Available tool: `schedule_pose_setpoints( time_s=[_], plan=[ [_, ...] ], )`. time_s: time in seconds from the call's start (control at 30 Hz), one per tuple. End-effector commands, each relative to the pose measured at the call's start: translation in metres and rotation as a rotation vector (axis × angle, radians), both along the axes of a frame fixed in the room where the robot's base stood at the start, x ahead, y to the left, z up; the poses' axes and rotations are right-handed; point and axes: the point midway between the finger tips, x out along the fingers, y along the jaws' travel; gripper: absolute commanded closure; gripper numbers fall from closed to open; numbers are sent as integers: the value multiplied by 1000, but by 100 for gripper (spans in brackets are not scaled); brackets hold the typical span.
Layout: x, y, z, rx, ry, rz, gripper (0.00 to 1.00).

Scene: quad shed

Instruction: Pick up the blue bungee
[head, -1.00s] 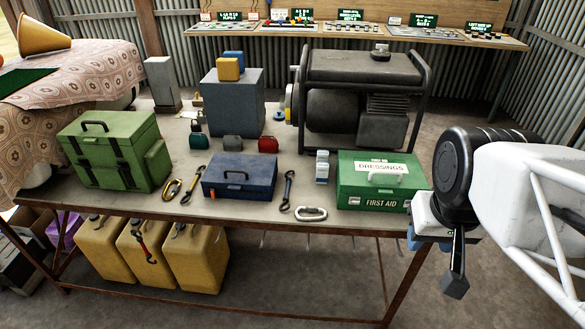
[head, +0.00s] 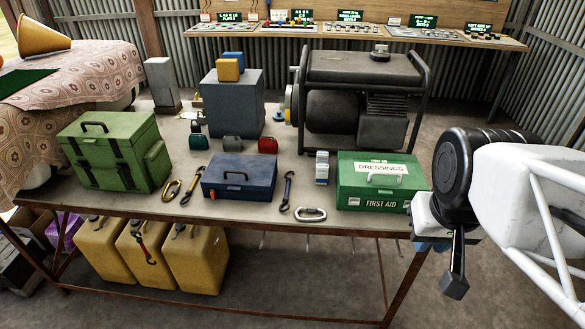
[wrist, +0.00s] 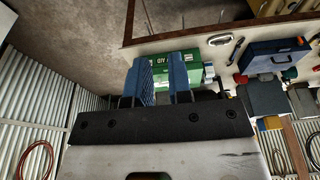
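The blue bungee (head: 287,191) lies on the workbench between the blue toolbox and the silver carabiner, a short strap with hooked ends. In the wrist view the bungee (wrist: 237,50) shows as a thin dark strap right of the fingers, beyond the carabiner. My gripper (wrist: 163,83) has two blue fingers, apart with nothing seen between them. In the head view my gripper (head: 430,246) is at the right, by the bench's front right corner, well right of the bungee and mostly hidden by my wrist.
The green first-aid case (head: 378,184) stands between my gripper and the bungee. The carabiner (head: 310,214) lies near the front edge. The blue toolbox (head: 238,178) is left of the bungee; another dark strap (head: 194,184) lies farther left. A generator (head: 360,100) stands behind.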

Motion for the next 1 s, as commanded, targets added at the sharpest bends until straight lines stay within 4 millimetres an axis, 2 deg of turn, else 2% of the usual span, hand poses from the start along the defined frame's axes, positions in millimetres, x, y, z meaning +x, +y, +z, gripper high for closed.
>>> schedule_pose_setpoints(
  time_s=[0.17, 0.37, 0.63, 1.0],
  plan=[
    [5, 1, 1, 3, 2, 2, 81],
    [25, 7, 2, 13, 13, 7, 81],
    [80, 25, 4, 41, 35, 19, 81],
    [161, 58, -8, 82, 71, 31, 81]
  ],
)
